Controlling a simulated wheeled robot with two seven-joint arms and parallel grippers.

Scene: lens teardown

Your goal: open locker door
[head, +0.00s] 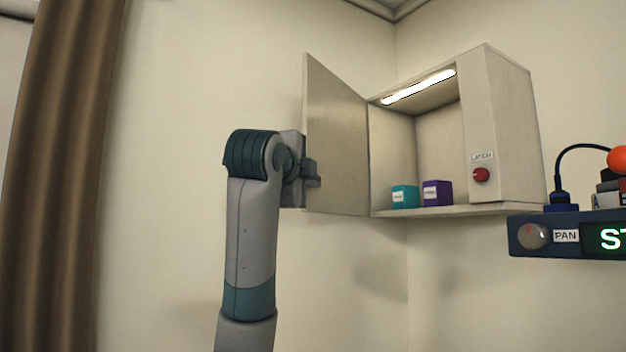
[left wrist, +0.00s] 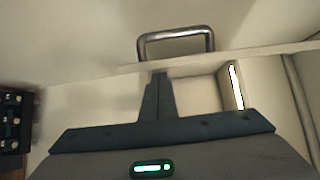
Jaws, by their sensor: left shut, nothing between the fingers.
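The locker (head: 497,130) hangs in the wall corner. Its pale door (head: 335,140) stands swung out to the left, and the inside shows. My left gripper (head: 312,174) is at the door's free left edge, with its fingers overlapping the door's inner side in the head view. Its fingers (left wrist: 157,80) are shut and empty in the left wrist view. The door's metal handle (left wrist: 176,42) shows there just beyond the fingertips, with nothing gripping it. In the head view the handle is hidden. Whether the fingers touch the door I cannot tell. My right gripper is not in view.
A teal box (head: 405,196) and a purple box (head: 438,193) stand on the locker floor under a lit lamp (head: 418,87). A red knob (head: 481,174) is on the locker front. A blue device (head: 560,236) is at the right, a brown curtain (head: 65,170) at the left.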

